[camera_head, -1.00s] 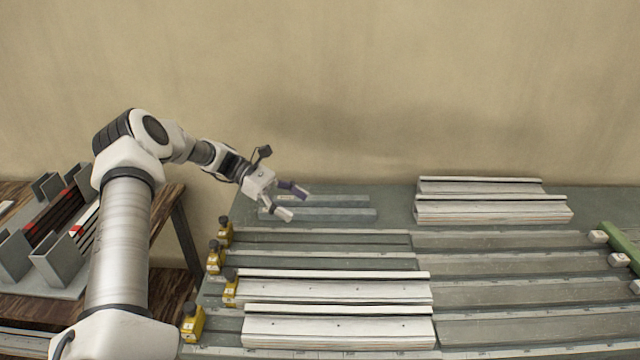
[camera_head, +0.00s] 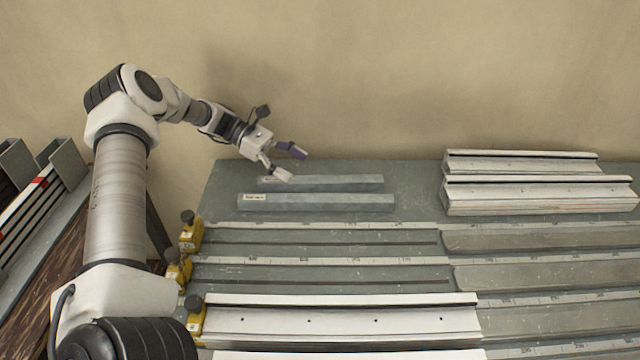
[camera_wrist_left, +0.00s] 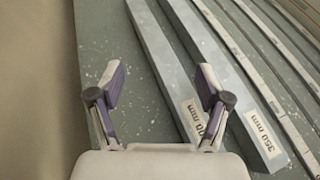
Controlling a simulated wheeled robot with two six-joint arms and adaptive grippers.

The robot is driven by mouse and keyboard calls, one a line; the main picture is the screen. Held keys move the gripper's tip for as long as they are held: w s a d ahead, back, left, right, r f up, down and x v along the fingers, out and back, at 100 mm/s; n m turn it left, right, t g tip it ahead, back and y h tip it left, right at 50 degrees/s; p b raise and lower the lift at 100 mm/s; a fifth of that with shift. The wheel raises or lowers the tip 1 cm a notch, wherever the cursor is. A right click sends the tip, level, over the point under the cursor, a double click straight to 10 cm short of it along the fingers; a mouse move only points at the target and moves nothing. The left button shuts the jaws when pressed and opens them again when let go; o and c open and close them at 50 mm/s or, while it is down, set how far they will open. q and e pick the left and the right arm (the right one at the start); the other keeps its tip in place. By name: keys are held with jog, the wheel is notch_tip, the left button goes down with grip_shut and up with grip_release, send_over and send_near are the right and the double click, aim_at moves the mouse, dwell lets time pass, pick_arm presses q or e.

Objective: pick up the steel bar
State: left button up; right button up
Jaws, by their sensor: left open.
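Two grey steel bars lie side by side at the back left of the bench. The rear bar (camera_head: 335,184) is shorter; the front bar (camera_head: 320,203) has a pale label at its left end. In the left wrist view the front bar (camera_wrist_left: 225,75) reads "350 mm"; the rear bar's label (camera_wrist_left: 192,115) is partly hidden by a finger. My left gripper (camera_head: 290,163) is open and empty, above and behind the rear bar's left end. One finger overlaps that end in the head view. My right gripper is not in view.
Pale aluminium profiles (camera_head: 530,190) lie at the back right, and another (camera_head: 340,320) lies in front. Yellow clamps (camera_head: 190,232) line the bench's left edge. A rack of bars (camera_head: 30,205) stands at left. The wall is close behind.

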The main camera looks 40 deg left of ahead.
aim_at(317, 179)
pick_arm(q)
jog(key=x, duration=0.6)
jog(key=shift+w+d+f, duration=0.2)
jog(key=shift+d, duration=0.15)
jog(key=shift+s, duration=0.1)
grip_shut()
